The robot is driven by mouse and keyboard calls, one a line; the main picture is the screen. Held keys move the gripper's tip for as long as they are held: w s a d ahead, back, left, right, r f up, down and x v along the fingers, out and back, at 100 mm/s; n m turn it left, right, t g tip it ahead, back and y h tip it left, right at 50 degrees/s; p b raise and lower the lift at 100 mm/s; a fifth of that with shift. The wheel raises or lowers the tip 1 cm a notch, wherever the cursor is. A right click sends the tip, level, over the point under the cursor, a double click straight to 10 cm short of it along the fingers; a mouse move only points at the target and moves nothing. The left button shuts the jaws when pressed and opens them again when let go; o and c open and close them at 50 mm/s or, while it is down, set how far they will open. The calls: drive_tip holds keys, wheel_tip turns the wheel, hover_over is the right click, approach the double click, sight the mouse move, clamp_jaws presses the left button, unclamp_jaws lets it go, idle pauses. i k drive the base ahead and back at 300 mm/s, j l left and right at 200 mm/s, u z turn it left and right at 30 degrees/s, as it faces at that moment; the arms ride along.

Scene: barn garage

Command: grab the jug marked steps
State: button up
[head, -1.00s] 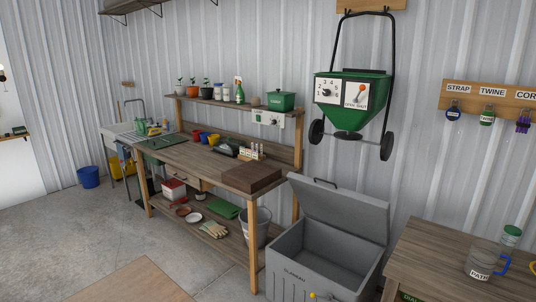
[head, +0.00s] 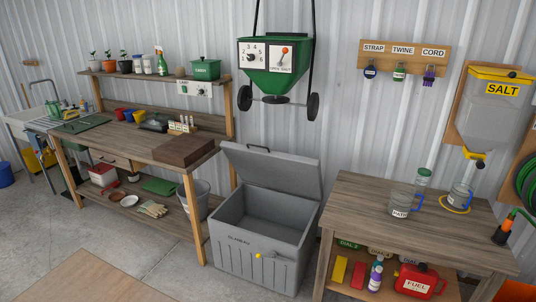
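A clear jug with a blue handle (head: 401,203) stands on the right-hand wooden table (head: 360,200); its label appears to read PATH. A second clear jug (head: 460,196), also with a blue handle, stands farther right on the same table, below the spout of the salt dispenser (head: 492,110). The label on this second jug is too small to read, so I cannot tell whether it says steps. My gripper is not in view.
A green-lidded jar (head: 422,178) stands close behind the PATH jug. A grey chest (head: 258,235) with its lid raised stands left of the table. A red fuel can (head: 418,281) sits on the lower shelf.

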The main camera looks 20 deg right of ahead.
sight(463, 186)
drive_tip(key=z, duration=1.8)
